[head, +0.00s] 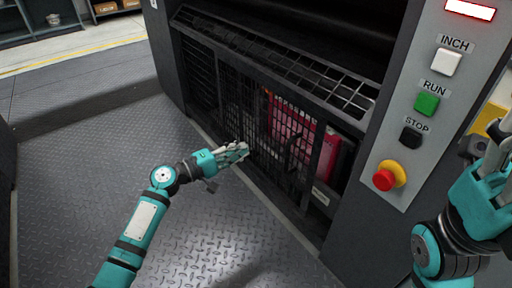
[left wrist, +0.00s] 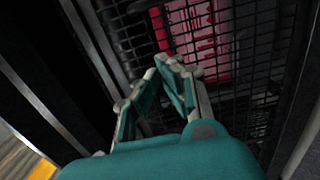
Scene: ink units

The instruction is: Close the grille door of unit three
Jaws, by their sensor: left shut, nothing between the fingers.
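The black grille door (head: 262,135) is in the lower front of the dark machine in the head view, with a dark handle (head: 292,150) near its right side. Red contents (head: 333,158) show through the mesh and, unmeshed, in a gap at its right, so it looks not fully flush; the exact angle is unclear. My left gripper (head: 242,151) is shut and empty in front of the mesh, left of the handle. In the left wrist view its fingers (left wrist: 172,68) point at the mesh (left wrist: 245,55); contact cannot be told. My right gripper (head: 499,140) is partly cut off at the right edge.
A grey control panel (head: 450,95) with INCH, RUN and STOP buttons and a red emergency knob (head: 384,180) stands right of the door. A horizontal mesh guard (head: 285,62) runs above it. The tread-plate floor (head: 90,170) at left is clear.

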